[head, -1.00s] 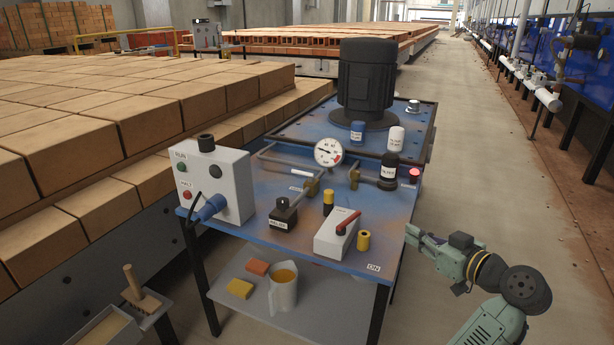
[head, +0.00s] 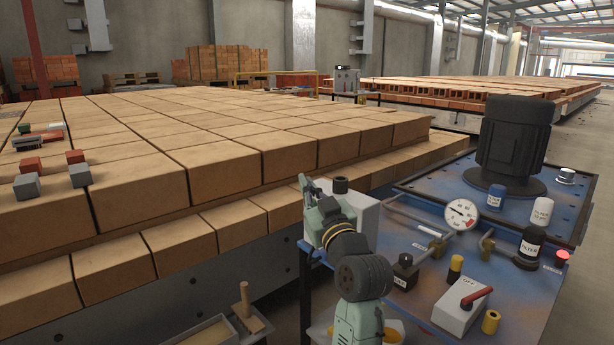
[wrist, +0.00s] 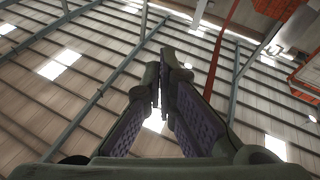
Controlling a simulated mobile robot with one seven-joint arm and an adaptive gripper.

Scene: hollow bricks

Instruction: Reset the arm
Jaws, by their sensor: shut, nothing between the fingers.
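My arm (head: 350,265) rises from the bottom middle of the head view, in front of the grey control box (head: 367,218). My gripper (head: 308,190) is at its upper end, at the box's left side in the picture, and points upward. In the wrist view the two fingers of my gripper (wrist: 161,75) come together at the tips with nothing between them. I cannot tell whether the arm touches the box.
The blue table (head: 410,300) carries a gauge (head: 462,214), a black motor (head: 515,140), filter canisters (head: 530,246) and a red-handled switch box (head: 462,308). Stacked bricks (head: 230,150) fill the left, with small grey and red blocks (head: 79,175) on top. A wooden-handled brush (head: 246,308) stands low.

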